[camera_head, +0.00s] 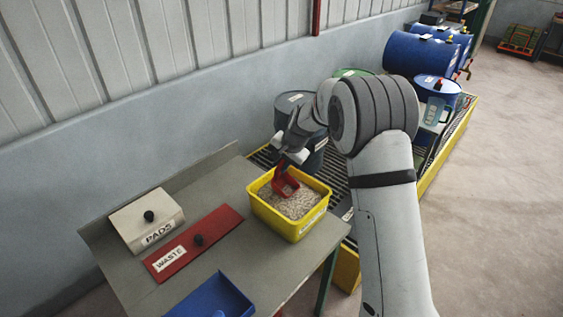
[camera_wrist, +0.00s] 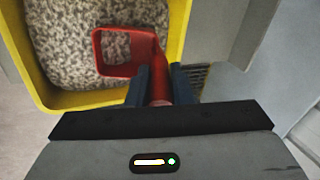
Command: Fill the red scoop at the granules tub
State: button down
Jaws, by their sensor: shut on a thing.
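The yellow granules tub (camera_head: 313,222) stands on the grey bench and is filled with pale speckled granules (camera_head: 296,203). The red scoop (camera_head: 285,183) is over the tub, at its back left part in the head view. My gripper (camera_head: 287,158) is shut on the scoop's handle, above the tub's rim. In the wrist view, my gripper (camera_wrist: 160,85) holds the red handle between dark blue fingers. The scoop (camera_wrist: 128,68) shows there as a red-rimmed bowl with granules visible inside its outline. I cannot tell whether it is in the granules or just above them.
A beige box marked PADS (camera_head: 146,220), a red lid marked WASTE (camera_head: 193,243) and a blue tray (camera_head: 213,298) are on the bench (camera_head: 255,262).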

aim_at(277, 178)
jog(key=shift+f+b, duration=0.85)
jog(key=shift+f, duration=0.75)
jog(key=s+d, duration=0.1)
jog(key=s+d+p, duration=0.1)
jog(key=d, duration=0.1)
jog(key=s+d, duration=0.1)
jog(key=shift+s+d+r, duration=0.15)
jog(key=shift+r, duration=0.2)
jog(key=p, duration=0.3)
jog(key=a+g+h+p, duration=0.1)
jog(key=p, duration=0.2)
jog(key=shift+w+r+h, duration=0.15)
jog(key=shift+w+h, duration=0.15)
jog(key=shift+w, duration=0.05)
jog(key=p, duration=0.3)
jog(key=shift+w+a+r+g+h, duration=0.15)
jog(key=shift+w+a+g+h, duration=0.15)
jog(key=shift+a, duration=0.05)
